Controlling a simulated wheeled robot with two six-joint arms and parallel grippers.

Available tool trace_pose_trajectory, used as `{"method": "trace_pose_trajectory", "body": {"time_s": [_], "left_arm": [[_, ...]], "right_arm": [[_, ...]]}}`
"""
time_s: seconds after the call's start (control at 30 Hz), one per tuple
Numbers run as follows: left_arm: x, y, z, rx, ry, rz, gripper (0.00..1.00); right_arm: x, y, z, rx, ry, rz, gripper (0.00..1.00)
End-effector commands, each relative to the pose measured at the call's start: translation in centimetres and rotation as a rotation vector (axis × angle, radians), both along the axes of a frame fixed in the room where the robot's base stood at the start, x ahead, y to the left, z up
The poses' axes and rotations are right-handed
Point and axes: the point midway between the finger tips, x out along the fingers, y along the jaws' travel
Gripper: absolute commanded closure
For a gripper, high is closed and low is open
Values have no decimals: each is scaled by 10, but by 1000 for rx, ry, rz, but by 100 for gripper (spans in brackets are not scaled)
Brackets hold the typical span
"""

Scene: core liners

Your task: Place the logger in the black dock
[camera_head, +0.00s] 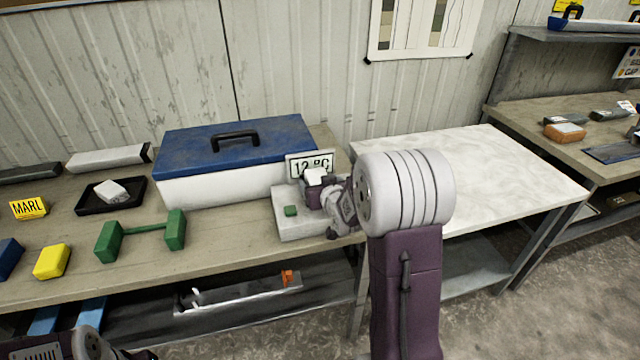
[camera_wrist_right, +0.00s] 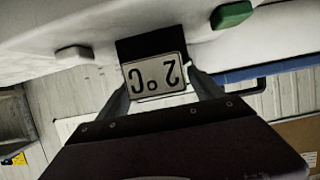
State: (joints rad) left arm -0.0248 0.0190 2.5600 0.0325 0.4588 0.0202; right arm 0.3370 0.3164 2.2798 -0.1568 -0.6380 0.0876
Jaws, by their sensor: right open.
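My right gripper (camera_head: 318,188) is open, over a white unit (camera_head: 290,228) with a green button (camera_head: 290,211). In the right wrist view my gripper's fingers (camera_wrist_right: 161,86) show on either side of a display plate (camera_wrist_right: 155,76), seen upside down. In the head view this plate (camera_head: 309,163) reads about 12 °C and stands behind the gripper. A black square part (camera_wrist_right: 150,46) shows beside the plate; it may be the dock. I cannot clearly make out the logger. A pale grey block (camera_head: 112,191) sits in a black tray (camera_head: 84,207) at the left.
A white toolbox with a blue lid (camera_head: 190,155) stands left of the unit. A green bar-shaped piece (camera_head: 142,230), a yellow block (camera_head: 52,261) and a blue block (camera_head: 8,258) lie in front. The pale table (camera_head: 500,175) on the right is clear.

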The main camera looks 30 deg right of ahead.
Motion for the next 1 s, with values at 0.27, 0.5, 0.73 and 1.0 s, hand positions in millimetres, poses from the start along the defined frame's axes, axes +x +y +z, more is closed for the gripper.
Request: {"method": "trace_pose_trajectory", "body": {"time_s": [0.27, 0.5, 0.73, 1.0], "left_arm": [[0, 0, 4, 0, 0, 0, 64], [0, 0, -1, 0, 0, 0, 64], [0, 0, -25, 0, 0, 0, 64], [0, 0, -30, 0, 0, 0, 64]], "right_arm": [[-22, 5, 15, 0, -2, -2, 24], [-71, 17, 34, -2, -7, -1, 24], [-97, 25, 43, 2, -8, 7, 24], [-108, 26, 49, 0, 0, -1, 24]]}}
